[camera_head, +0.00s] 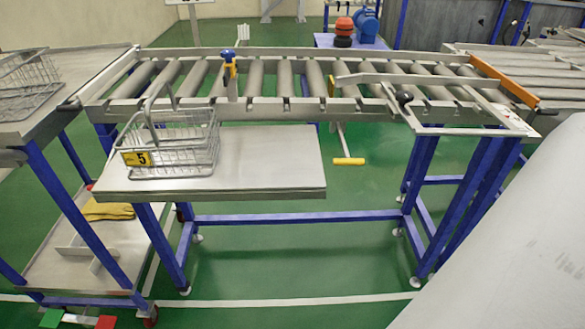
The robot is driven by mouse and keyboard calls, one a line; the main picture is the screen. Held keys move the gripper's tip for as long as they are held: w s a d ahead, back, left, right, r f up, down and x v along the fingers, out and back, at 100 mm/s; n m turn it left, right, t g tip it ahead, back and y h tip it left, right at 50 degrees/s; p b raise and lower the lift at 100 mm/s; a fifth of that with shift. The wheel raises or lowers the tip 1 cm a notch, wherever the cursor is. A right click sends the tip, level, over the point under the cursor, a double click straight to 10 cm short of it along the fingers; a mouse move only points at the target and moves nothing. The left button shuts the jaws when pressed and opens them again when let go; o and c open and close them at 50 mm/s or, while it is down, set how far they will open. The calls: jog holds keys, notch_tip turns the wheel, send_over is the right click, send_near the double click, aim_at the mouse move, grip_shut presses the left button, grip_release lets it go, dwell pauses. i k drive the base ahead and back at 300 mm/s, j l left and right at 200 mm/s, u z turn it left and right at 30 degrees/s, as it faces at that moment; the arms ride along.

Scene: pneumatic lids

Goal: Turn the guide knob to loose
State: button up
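A black round knob (404,98) sits at the front edge of the roller conveyor, near its right end. It is by the end of a slanted metal guide bar (372,78) that lies across the rollers. The knob is small in view, and I cannot tell whether it is set loose or tight. My gripper is out of view. A large pale surface at the lower right, probably part of my arm, hides that corner. Nothing is seen touching the knob.
The roller conveyor (300,108) stands on blue legs. A wire basket (190,157) with a yellow "5" tag is on the front shelf (270,160). A yellow T-handle (348,161) hangs below the conveyor. An orange bar (505,80) crosses its right end. Green floor (290,260) is open in front.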

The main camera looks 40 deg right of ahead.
aim_at(404, 97)
jog(key=z, duration=1.65)
jog(key=j+z, duration=0.3)
jog(key=i+j+z, duration=0.1)
jog(key=z, duration=0.15)
jog(key=i+j+z, duration=0.15)
jog(key=i, duration=0.25)
